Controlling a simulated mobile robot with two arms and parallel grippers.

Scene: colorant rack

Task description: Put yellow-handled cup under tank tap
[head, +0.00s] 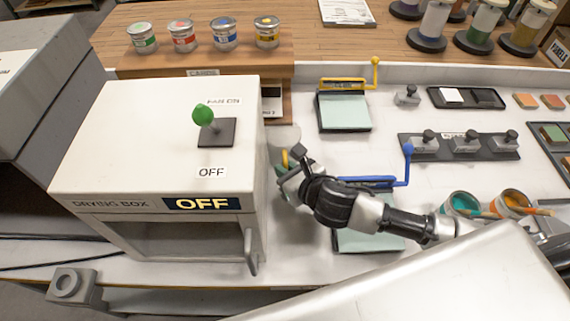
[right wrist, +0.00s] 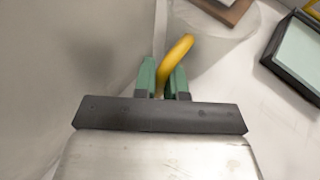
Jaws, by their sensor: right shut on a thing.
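The yellow-handled cup (head: 284,136) is pale and whitish. It is just right of the drying box and partly hidden by my right gripper (head: 287,167). In the right wrist view, the cup (right wrist: 222,42) shows as a faint pale body. Its curved yellow handle (right wrist: 181,46) passes between the green fingertips of my right gripper (right wrist: 163,80), which is shut on it. I cannot tell whether the cup touches the table. My left gripper is not in view. I cannot make out a tank tap in either view.
The white drying box (head: 150,150) stands close at the left. A yellow-handled frame (head: 343,110) and a blue-handled frame (head: 365,240) lie to the right. Paint cans (head: 460,204) stand near my right arm. A wooden shelf (head: 200,62) with several small cans runs behind.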

